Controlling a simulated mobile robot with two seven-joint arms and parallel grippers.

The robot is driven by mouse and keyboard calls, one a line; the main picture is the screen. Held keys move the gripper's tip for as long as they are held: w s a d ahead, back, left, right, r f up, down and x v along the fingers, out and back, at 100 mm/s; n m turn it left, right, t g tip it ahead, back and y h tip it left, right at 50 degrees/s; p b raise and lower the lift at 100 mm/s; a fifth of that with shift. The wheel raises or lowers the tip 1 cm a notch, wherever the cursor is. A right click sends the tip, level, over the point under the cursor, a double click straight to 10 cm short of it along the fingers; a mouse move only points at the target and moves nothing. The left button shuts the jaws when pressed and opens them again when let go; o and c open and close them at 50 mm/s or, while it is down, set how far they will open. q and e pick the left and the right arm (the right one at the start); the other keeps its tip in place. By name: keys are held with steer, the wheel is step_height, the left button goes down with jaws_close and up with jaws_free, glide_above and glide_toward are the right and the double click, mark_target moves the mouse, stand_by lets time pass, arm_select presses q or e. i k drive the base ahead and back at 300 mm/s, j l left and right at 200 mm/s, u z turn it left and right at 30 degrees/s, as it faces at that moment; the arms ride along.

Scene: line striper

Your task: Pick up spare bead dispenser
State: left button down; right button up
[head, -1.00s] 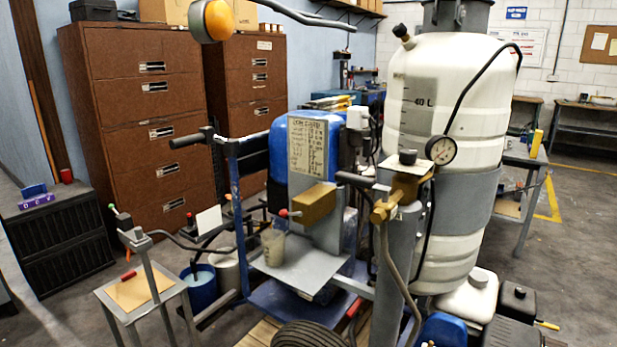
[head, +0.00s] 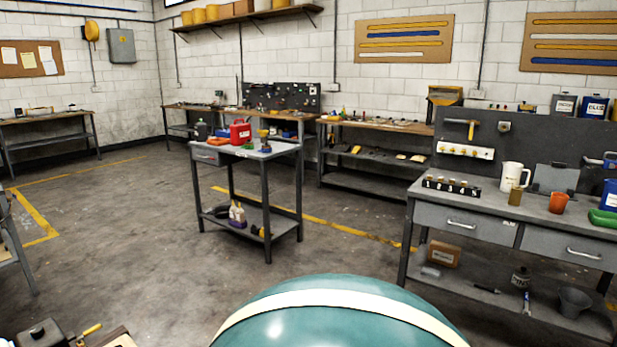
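I cannot tell which thing is the spare bead dispenser; nothing in the head view is plainly marked as one. Small pale bottles with dark lower parts (head: 237,214) stand on the lower shelf of a grey cart (head: 201,215). A white jug (head: 514,176), a small tan container (head: 515,197) and an orange cup (head: 558,203) stand on the right workbench (head: 465,203). Neither of my grippers is in view.
A red can (head: 240,132) stands on the cart's top. A cardboard box (head: 444,254) and a dark bucket (head: 574,301) sit on the right workbench's lower shelf. Bare floor (head: 130,240) lies left of the cart. More benches line the back wall.

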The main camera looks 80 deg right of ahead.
mark_target(515, 193)
steer(key=z, duration=3.8)
steer(key=i+l, duration=0.65)
steer(key=i, duration=0.15)
steer(key=i+l, duration=0.35)
steer(key=i, duration=0.25)
